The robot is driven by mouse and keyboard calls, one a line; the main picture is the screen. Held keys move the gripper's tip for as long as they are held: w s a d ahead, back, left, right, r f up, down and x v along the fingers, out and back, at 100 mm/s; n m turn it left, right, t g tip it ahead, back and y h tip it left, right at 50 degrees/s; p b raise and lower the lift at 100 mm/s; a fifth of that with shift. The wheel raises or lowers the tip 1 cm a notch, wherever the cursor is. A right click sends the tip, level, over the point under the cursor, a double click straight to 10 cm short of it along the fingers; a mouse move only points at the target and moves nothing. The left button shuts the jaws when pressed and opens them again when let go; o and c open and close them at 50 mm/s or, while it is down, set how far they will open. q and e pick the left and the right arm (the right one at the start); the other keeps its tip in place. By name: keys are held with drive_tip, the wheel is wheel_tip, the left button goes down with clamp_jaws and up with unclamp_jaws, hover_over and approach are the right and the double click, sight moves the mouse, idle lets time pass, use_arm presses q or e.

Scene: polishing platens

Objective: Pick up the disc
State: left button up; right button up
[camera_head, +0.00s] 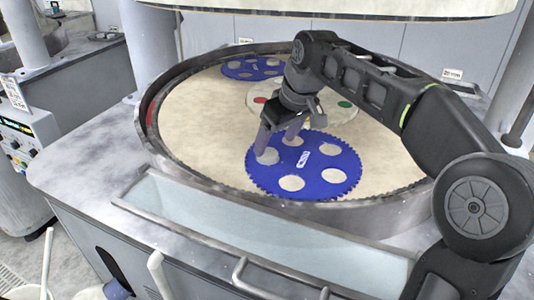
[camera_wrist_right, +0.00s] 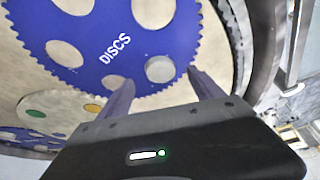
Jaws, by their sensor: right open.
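A blue toothed carrier (camera_head: 330,165) with several round holes lies on the beige platen (camera_head: 210,125). A grey disc (camera_head: 267,157) sits in its left hole and looks greyer than the beige seen through the other holes. In the right wrist view the disc (camera_wrist_right: 160,69) lies just beyond the fingertips, roughly between them, in the carrier (camera_wrist_right: 120,35) marked "DISCS". My right gripper (camera_head: 277,144) is open and empty, reaching down over the disc's hole. Its two fingers (camera_wrist_right: 162,86) are apart in the wrist view. Whether they touch anything is unclear. My left gripper is not in view.
A second blue carrier (camera_head: 252,68) lies at the back of the platen. A pale carrier (camera_head: 315,112) with red and green spots lies behind my gripper. A raised metal rim (camera_head: 150,135) surrounds the platen. The platen's left part is clear. A large round plate (camera_head: 330,8) hangs above.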

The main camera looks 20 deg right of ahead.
sight(269, 155)
drive_tip(key=shift+w, duration=0.1)
drive_tip(key=shift+w+a, duration=0.1)
drive_tip(key=shift+w, duration=0.15)
drive_tip(key=x, duration=0.4)
drive_tip(key=shift+w+f+p, duration=0.25)
drive_tip(key=shift+p, duration=0.1)
drive_tip(key=shift+a+f, duration=0.1)
drive_tip(key=shift+f, duration=0.2)
drive_tip(key=shift+s+f, duration=0.1)
drive_tip(key=shift+f, duration=0.05)
drive_tip(key=c, duration=0.8)
drive_tip(key=shift+f, duration=0.1)
drive_tip(key=c, duration=0.8)
drive_tip(key=shift+o, duration=0.2)
